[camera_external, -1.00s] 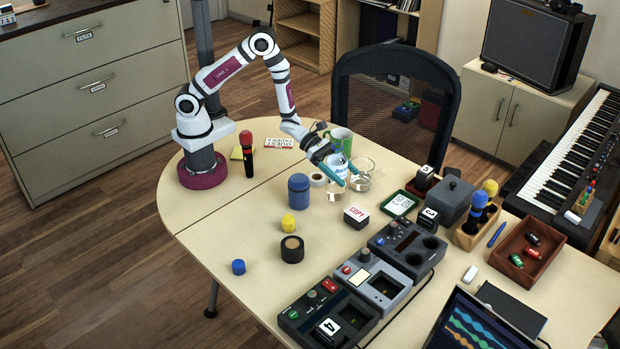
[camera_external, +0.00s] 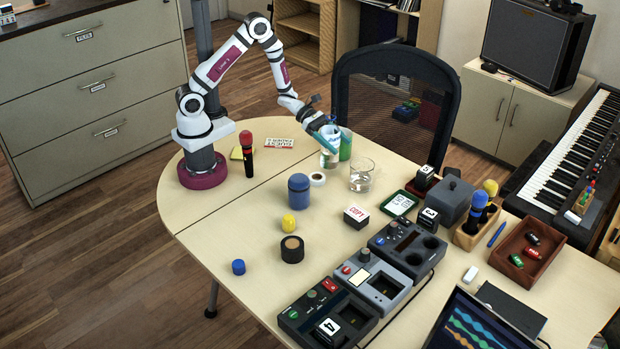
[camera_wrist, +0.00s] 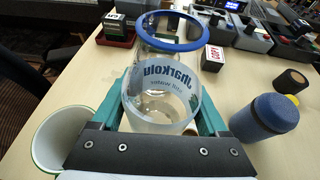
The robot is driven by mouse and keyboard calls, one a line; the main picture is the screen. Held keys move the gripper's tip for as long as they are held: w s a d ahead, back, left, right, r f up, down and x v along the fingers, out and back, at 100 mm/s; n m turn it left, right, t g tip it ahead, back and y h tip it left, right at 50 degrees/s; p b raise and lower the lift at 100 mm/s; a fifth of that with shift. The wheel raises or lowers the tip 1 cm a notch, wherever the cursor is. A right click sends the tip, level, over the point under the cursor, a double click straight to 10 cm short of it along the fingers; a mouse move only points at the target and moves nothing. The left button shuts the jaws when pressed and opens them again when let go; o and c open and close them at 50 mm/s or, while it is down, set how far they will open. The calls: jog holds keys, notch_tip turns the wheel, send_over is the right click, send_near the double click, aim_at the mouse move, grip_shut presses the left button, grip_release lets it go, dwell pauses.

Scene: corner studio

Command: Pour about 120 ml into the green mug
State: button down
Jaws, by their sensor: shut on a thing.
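My gripper (camera_external: 327,143), with teal fingers, is shut on a clear bottle (camera_wrist: 160,100) with a blue rim and printed lettering. The bottle (camera_external: 330,157) looks near upright in the outside view, with a little clear liquid low down. Whether its base touches the table is unclear. The green mug (camera_external: 346,147) stands just right of and behind the bottle, partly hidden by it. In the wrist view the mug (camera_wrist: 62,140) is at lower left, its pale inside partly showing, cut off by my gripper.
A clear glass (camera_external: 361,176) holding some liquid stands right of the bottle. A red-topped microphone (camera_external: 247,155) stands at left. A chair (camera_external: 395,110) is behind the table. The table's left front is mostly clear.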

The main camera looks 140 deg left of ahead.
dwell(0.4)
jog(key=shift+d+r+n+t+h, duration=0.15)
jog(key=shift+n+t+h, duration=0.6)
jog(key=shift+n, duration=0.55)
jog(key=shift+r+n+t+h, duration=0.25)
jog(key=shift+r+n+h, duration=0.2)
jog(key=shift+r+n, duration=0.25)
jog(key=shift+f+n+t, duration=0.15)
jog(key=shift+n+t, duration=0.15)
jog(key=shift+n, duration=0.1)
jog(key=n, duration=0.1)
jog(key=d+f+n+t+h, duration=0.1)
jog(key=n, duration=0.1)
jog(key=shift+w+f, duration=0.2)
jog(key=shift+w, duration=0.05)
jog(key=shift+f+n+t, duration=0.15)
jog(key=shift+n+t, duration=0.55)
jog(key=shift+n, duration=0.55)
jog(key=shift+f+n+t, duration=0.1)
jog(key=shift+n+t, duration=0.6)
jog(key=shift+n, duration=0.55)
jog(key=shift+r+n, duration=0.4)
